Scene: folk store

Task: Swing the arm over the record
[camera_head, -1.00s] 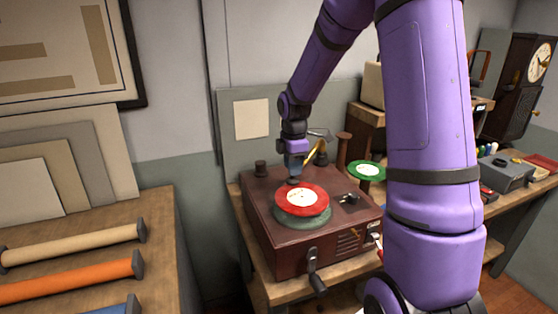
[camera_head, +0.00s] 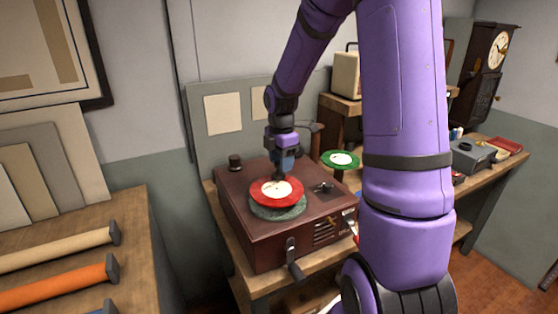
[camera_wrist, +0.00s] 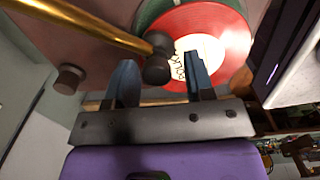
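The red record (camera_head: 268,193) with a white label lies on the turntable of a brown record player (camera_head: 245,225). It also shows in the wrist view (camera_wrist: 232,40). The brass playing arm (camera_wrist: 85,22) crosses the upper left of the wrist view. Its dark round head (camera_wrist: 157,66) sits between my gripper's (camera_wrist: 162,75) two blue fingers, with the red record behind. The fingers are apart, with a gap seen on either side of the head; contact is unclear. In the head view my gripper (camera_head: 278,178) is low at the record's back edge and hides the brass arm.
A green record (camera_head: 341,159) with a white label lies behind and right of the player. A crank (camera_head: 292,262) sticks out at the front. A dark knob (camera_head: 235,162) stands at the back left corner. Rolls (camera_head: 55,285) lie on the left bench.

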